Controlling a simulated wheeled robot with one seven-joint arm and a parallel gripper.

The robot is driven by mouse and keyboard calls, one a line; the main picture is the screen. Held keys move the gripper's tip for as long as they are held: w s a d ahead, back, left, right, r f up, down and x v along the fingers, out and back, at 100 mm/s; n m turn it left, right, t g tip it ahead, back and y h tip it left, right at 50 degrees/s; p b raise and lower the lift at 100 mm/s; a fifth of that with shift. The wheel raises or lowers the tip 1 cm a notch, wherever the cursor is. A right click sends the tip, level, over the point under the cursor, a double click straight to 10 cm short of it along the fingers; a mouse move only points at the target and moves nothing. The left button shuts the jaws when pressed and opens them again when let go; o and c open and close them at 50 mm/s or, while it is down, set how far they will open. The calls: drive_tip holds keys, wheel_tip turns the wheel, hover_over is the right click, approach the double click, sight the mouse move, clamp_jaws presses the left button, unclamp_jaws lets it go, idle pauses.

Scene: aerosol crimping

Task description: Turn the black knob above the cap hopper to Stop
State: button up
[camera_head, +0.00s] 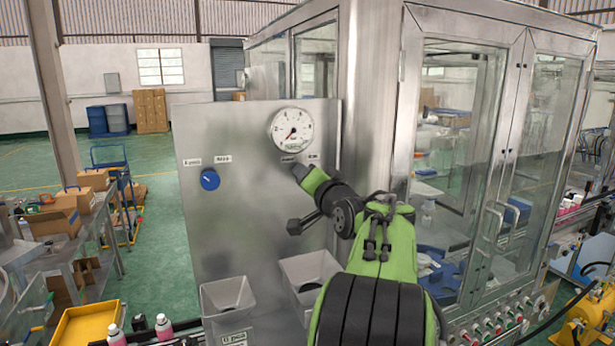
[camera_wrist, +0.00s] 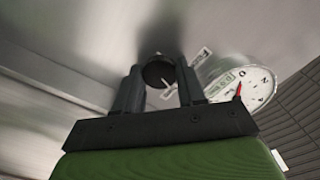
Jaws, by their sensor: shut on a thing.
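The black knob (camera_wrist: 157,71) sits on the steel panel (camera_head: 250,215), below the round gauge. In the wrist view my gripper (camera_wrist: 159,78) has one finger on each side of the knob and is shut on it. A thin pale mark shows by the knob's edge; its exact setting is hard to tell. In the head view my gripper (camera_head: 299,171) is against the panel and hides the knob. Two small labels (camera_head: 289,159) (camera_head: 313,155) show just above it, too small to read surely. Two steel hoppers (camera_head: 228,294) (camera_head: 309,268) are fixed lower on the panel.
A gauge (camera_head: 292,129) with a red needle is just above my gripper. A blue knob (camera_head: 209,180) with two labels is to the left on the same panel. A glass-doored steel cabinet (camera_head: 400,110) stands close on the right. Pink-bodied cans (camera_head: 164,327) are at lower left.

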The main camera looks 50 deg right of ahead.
drive_tip(key=m+p, duration=0.1)
drive_tip(key=m, duration=0.3)
drive_tip(key=shift+m, duration=0.4)
idle(0.4)
drive_tip(key=o, duration=1.1)
drive_tip(key=shift+c, duration=0.2)
drive_tip(key=b+v, duration=0.4)
drive_tip(key=v, duration=1.2)
